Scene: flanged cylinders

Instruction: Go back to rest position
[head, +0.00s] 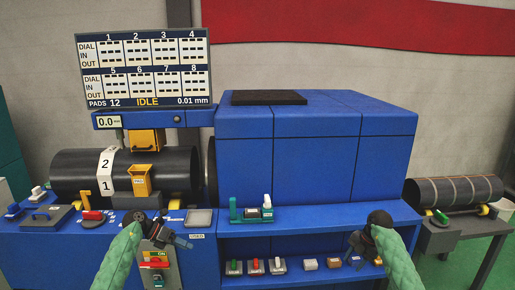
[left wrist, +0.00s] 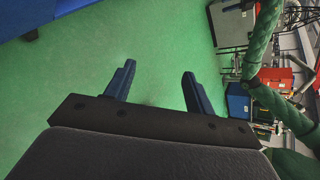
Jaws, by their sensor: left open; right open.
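My left gripper (head: 184,241) is in front of the blue machine's front edge at the left of the head view, at the end of a green-sleeved arm. In the left wrist view its two blue fingers (left wrist: 158,70) are apart with only green floor between them. My right gripper (head: 358,248) is in front of the blue shelf at the right of the head view. It looks empty, though its fingers are small and dark there. Both grippers seem clear of the objects.
A dark flanged cylinder (head: 72,172) lies in the blue machine (head: 245,155) under a display board (head: 143,68). Small blocks (head: 255,267) stand on the lower shelf. Another cylinder (head: 455,190) lies on a side table (head: 465,229). The left wrist view shows open green floor (left wrist: 85,75).

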